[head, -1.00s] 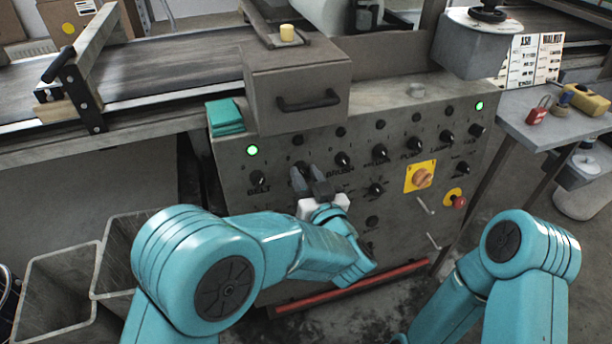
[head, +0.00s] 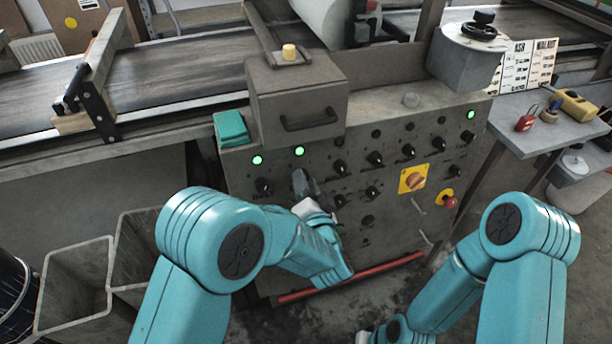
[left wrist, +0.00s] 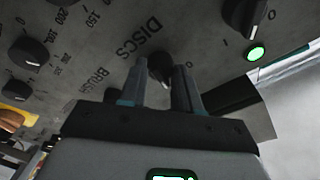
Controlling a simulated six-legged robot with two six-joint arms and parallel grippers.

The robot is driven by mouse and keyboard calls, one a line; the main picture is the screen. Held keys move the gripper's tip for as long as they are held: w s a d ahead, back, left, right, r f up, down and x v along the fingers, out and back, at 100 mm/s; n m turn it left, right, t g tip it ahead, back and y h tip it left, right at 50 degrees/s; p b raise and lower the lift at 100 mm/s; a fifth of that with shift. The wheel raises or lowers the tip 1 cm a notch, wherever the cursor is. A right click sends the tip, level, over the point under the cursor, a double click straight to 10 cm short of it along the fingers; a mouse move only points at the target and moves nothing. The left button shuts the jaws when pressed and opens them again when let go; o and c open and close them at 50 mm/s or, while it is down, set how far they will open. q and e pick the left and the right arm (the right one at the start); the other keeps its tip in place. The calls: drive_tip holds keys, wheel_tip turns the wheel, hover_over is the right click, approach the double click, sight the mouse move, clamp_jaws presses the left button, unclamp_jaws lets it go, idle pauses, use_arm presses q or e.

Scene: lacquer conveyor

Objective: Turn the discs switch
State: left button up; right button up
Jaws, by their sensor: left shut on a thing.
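The discs switch (left wrist: 158,66) is a black knob beside the printed word DISCS on the grey control panel (head: 400,225). In the left wrist view it sits between the two fingertips. My left gripper (head: 304,184) is shut on it at the panel's upper left; it also shows in the left wrist view (left wrist: 161,80). In the head view the fingers hide the switch. The green lamp (head: 299,152) above it is lit. My right arm is at the lower right, away from the panel; its fingers are out of view.
The belt knob (head: 264,186) with its lit green lamp (head: 257,160) is left of the gripper. Other black knobs, a yellow-backed rotary switch (head: 413,179) and a red button (head: 450,202) lie to the right. A grey box (head: 297,95) juts out above.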

use_arm(q)
drive_tip(key=shift+r+m+h+p, duration=0.15)
drive_tip(key=shift+m+p, duration=0.35)
drive_tip(key=shift+m, duration=0.4)
drive_tip(key=shift+r+m+h+p, duration=0.15)
drive_tip(key=shift+m+p, duration=0.35)
drive_tip(key=shift+m, duration=0.4)
drive_tip(key=shift+f, duration=0.15)
drive_tip(key=o, duration=1.1)
drive_tip(key=shift+c, duration=0.2)
drive_tip(key=shift+f, duration=0.15)
